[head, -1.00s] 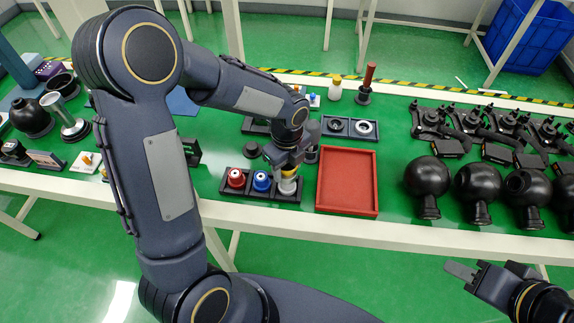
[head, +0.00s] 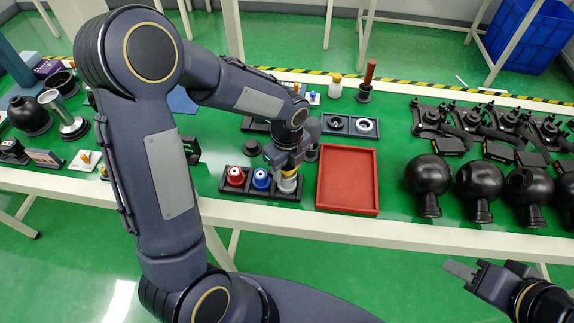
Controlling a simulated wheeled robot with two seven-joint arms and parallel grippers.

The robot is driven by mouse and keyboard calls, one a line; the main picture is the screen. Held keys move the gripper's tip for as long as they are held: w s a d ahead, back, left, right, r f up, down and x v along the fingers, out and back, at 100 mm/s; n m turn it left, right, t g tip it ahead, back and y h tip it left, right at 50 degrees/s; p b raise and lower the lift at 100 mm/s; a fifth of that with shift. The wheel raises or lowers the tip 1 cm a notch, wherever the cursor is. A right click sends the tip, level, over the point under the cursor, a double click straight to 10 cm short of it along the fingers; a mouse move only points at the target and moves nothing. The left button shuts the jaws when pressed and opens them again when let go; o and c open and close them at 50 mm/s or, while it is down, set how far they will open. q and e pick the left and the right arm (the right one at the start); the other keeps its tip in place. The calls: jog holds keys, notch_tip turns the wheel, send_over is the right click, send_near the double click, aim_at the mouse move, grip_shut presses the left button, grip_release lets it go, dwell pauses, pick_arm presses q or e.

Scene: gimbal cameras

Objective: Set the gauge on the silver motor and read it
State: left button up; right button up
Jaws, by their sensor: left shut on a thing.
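A black tray (head: 233,189) holds a red motor (head: 235,174), a blue motor (head: 261,179) and the silver motor (head: 288,185) in a row. My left gripper (head: 287,172) points down directly over the silver motor and is shut on a small gauge with a yellowish part, mostly hidden by the fingers. The gauge is at the top of the silver motor; I cannot tell whether it touches. No reading can be made out. My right gripper (head: 468,271) is off the front of the table at the lower right, with nothing visible in it; its finger gap is unclear.
An empty red tray (head: 347,209) lies just right of the motor tray. Several black round housings (head: 428,176) and black bracket parts fill the right side. My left arm hides part of the table's left.

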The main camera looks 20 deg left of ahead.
pick_arm(q)
jog(key=shift+f+b, duration=0.5)
jog(key=shift+f, duration=0.2)
jog(key=o, duration=1.2)
notch_tip(320, 180, up, 8)
jog(key=shift+f, duration=0.15)
